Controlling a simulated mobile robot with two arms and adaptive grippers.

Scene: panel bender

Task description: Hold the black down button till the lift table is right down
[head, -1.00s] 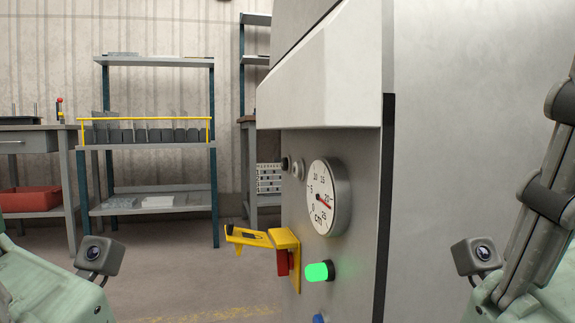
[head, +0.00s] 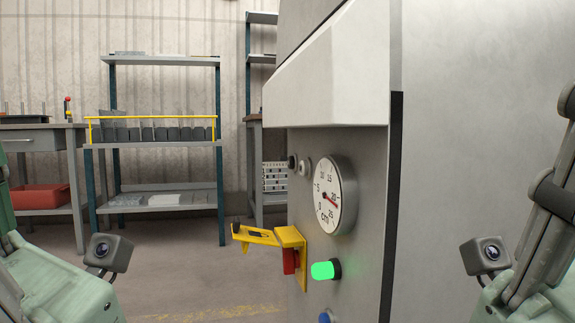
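The machine's control face (head: 345,270) stands right of centre in the head view. A dark round button (head: 292,160) and a pale grey one (head: 304,167) sit at its upper left edge; I cannot tell for sure which is the down button. A round dial marked in cm (head: 335,195) has its red needle a little past 20. The lift table is not recognisable here. Both my arms show at the picture's sides, but neither gripper's fingers are in view, and nothing of mine touches the buttons.
A lit green button (head: 325,270) and a yellow bracket with a red part (head: 290,240) stick out below the dial. A blue knob (head: 326,317) is cut off at the bottom. Shelves (head: 155,145) and a bench (head: 40,127) stand behind, left. Floor between is clear.

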